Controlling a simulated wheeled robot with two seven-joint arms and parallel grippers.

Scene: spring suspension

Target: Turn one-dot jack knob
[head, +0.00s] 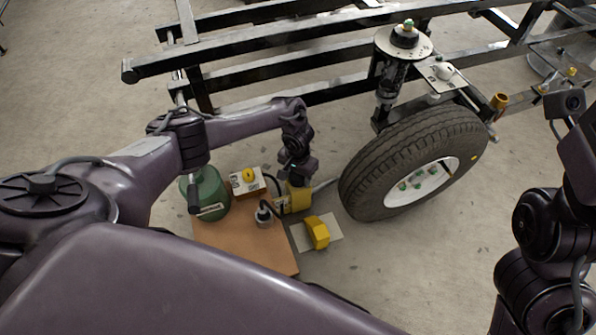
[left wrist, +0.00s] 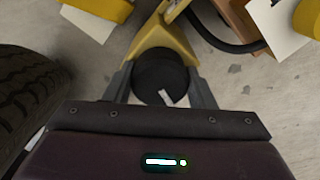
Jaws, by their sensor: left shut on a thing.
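In the left wrist view, my left gripper (left wrist: 161,88) is shut on a round black knob (left wrist: 158,72), one finger on each side. The knob carries one white bar mark on its face; I cannot make out any dots. It sits against a yellow jack body (left wrist: 160,40). In the head view, my left gripper (head: 296,178) reaches down over the yellow jack (head: 299,198) beside the wheel, and the knob is hidden there. My right arm shows at the right edge of the head view, but its fingertips cannot be made out.
A tyre (head: 415,150) on a white-centred wheel stands right of the jack, under a black frame (head: 250,42). A brown board (head: 240,243) holds a green tank (head: 206,192) and a white box with a yellow button (head: 248,175). A yellow block (head: 317,232) lies on a pale sheet.

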